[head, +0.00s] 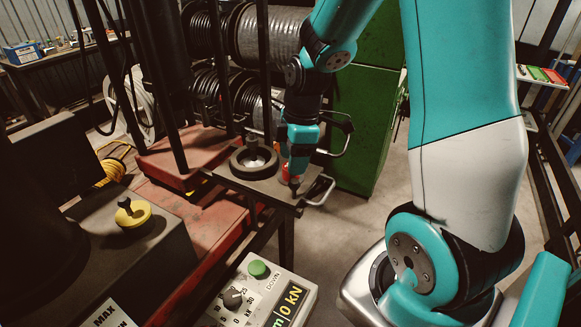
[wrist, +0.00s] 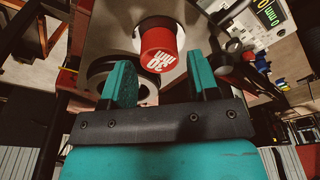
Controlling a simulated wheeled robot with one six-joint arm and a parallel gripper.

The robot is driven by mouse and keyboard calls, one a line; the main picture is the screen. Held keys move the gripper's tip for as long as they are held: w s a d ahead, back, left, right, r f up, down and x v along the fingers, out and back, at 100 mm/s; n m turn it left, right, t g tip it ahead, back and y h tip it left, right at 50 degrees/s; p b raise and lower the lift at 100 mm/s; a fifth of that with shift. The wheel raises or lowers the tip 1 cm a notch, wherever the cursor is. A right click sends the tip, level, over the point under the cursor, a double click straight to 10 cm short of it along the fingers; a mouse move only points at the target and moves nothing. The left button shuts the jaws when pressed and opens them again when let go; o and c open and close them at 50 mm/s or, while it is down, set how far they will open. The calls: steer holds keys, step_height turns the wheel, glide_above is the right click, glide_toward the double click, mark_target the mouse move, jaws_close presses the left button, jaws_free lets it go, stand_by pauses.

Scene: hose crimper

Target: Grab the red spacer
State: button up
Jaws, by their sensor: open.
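The red spacer (wrist: 158,66) is a short red cylinder with white "30 mm" lettering that reads upside down in the wrist view. It stands on a grey metal plate. My gripper (wrist: 159,76) is open, with one teal finger to each side of the spacer in that view. A gap shows on the right; the left finger looks closer to it. Whether the fingertips are level with the spacer is hard to tell. In the head view my gripper (head: 296,184) points down at the plate's right edge, and only a bit of red shows beside it.
A black ring (head: 238,164) lies on the plate (head: 262,189) left of my gripper, around a light metal piece. A bent metal handle (head: 321,190) sticks out at right. A control box (head: 262,293) stands in front. A green cabinet (head: 362,125) stands behind.

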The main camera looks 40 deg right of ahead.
mark_target(286, 176)
steer(key=shift+w+a+f, duration=0.1)
steer(key=shift+a+f, duration=0.1)
steer(key=shift+f, duration=1.15)
steer(key=c, duration=0.8)
steer(key=shift+r, duration=0.1)
steer(key=shift+c, duration=0.2)
